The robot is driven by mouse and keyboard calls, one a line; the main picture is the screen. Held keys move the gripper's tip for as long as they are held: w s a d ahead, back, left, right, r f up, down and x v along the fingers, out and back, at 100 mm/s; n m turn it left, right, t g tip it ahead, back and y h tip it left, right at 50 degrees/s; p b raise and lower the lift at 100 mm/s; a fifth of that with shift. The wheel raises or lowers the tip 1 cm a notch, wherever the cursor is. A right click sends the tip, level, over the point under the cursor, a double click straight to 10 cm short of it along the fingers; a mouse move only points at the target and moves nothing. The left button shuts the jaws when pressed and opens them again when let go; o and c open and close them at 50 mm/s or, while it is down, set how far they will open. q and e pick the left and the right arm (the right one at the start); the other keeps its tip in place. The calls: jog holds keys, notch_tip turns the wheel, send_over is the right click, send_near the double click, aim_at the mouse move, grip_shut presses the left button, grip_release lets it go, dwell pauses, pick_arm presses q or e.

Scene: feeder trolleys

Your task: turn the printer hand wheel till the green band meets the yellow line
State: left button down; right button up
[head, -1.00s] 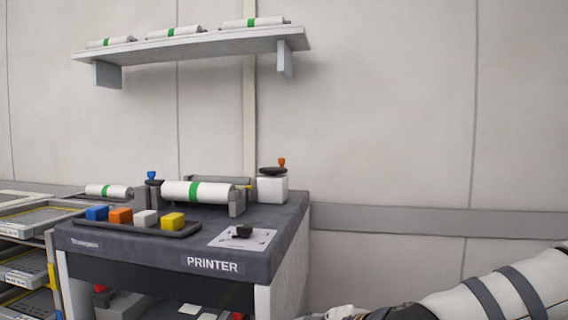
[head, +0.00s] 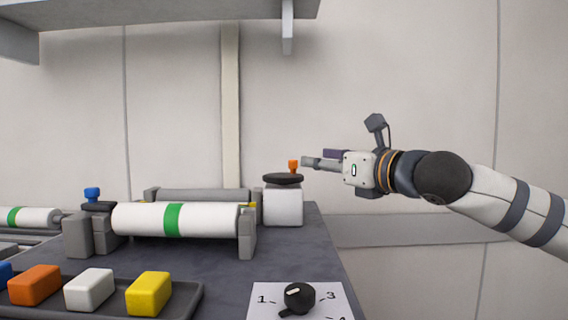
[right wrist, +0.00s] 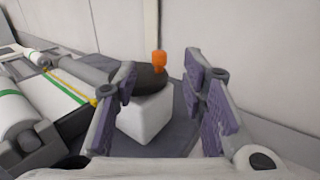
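The hand wheel (head: 283,179) is a black disc on a white block (head: 284,207) at the printer's back right. Its upright orange knob (head: 293,166) also shows in the right wrist view (right wrist: 159,61), between the finger lines and ahead of them. My right gripper (head: 306,162) is open and empty, just right of the knob; contact cannot be told. In the right wrist view its purple-padded fingers (right wrist: 160,85) stand apart. The white roll with a green band (head: 173,219) lies left of the wheel. A yellow line (right wrist: 72,84) runs beside a thin green line. My left gripper is out of view.
A second wheel with a blue knob (head: 92,194) stands at the roll's left end. A tray (head: 185,300) with coloured blocks and a black dial (head: 299,297) are in front. A shelf (head: 170,14) hangs above. The wall is close behind.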

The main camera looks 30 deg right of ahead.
aim_at(296, 161)
jog(key=w, duration=0.6)
jog(key=w+b, duration=0.1)
jog(key=w, duration=0.2)
jog(key=shift+w+a+f, duration=0.1)
jog(key=shift+a+f, duration=0.2)
jog(key=shift+a, duration=0.1)
grip_shut()
